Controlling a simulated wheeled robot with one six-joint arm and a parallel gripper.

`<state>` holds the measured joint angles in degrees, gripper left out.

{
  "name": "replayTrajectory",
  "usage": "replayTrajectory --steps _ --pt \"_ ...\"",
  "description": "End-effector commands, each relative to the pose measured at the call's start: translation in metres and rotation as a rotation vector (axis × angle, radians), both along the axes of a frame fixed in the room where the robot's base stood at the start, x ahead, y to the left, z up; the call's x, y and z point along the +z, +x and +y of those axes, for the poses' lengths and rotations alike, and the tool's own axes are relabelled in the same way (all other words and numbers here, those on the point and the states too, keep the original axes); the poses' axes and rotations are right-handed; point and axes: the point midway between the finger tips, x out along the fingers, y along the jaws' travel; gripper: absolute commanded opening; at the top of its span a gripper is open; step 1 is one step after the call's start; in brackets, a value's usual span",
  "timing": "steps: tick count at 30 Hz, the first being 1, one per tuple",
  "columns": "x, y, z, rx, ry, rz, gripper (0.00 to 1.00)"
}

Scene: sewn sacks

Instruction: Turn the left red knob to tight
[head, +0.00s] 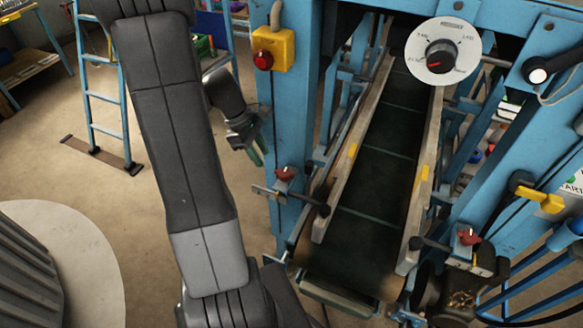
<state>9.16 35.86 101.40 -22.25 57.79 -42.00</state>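The left red knob (285,174) sits on a small clamp on the blue frame, at the left side of the conveyor's lower end. A second red knob (468,237) is on the right side. My gripper (256,155) hangs above and a little left of the left knob in the picture, apart from it, with its dark fingers pointing down. Nothing shows held in it. The fingers overlap from this angle, so their opening is unclear. Any tight or loose marking by the left knob is too small to read.
The dark conveyor belt (374,185) runs between pale side rails. A yellow box with a red button (264,61) is on the blue post above my gripper. A dial (442,51) and a yellow handle (540,199) are at right. A blue ladder (104,97) stands left on open floor.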

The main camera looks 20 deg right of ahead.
Motion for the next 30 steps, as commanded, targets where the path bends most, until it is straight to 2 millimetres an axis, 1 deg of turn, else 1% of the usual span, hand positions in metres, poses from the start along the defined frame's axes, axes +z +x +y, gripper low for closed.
replayTrajectory --steps 1,10,12,18,24,30 --pt "0.002 -0.009 -0.009 -0.005 0.001 0.001 0.34" --pt "0.002 -0.052 -0.055 -0.005 0.002 0.0 0.34" --pt "-0.014 -0.054 -0.057 -0.001 0.003 0.005 0.34" --pt "-0.037 -0.06 -0.064 -0.001 0.001 0.001 0.34" --pt "-0.046 -0.061 -0.066 0.0 0.002 -0.002 0.34" --pt "-0.046 -0.061 -0.066 0.0 0.002 -0.003 0.34"
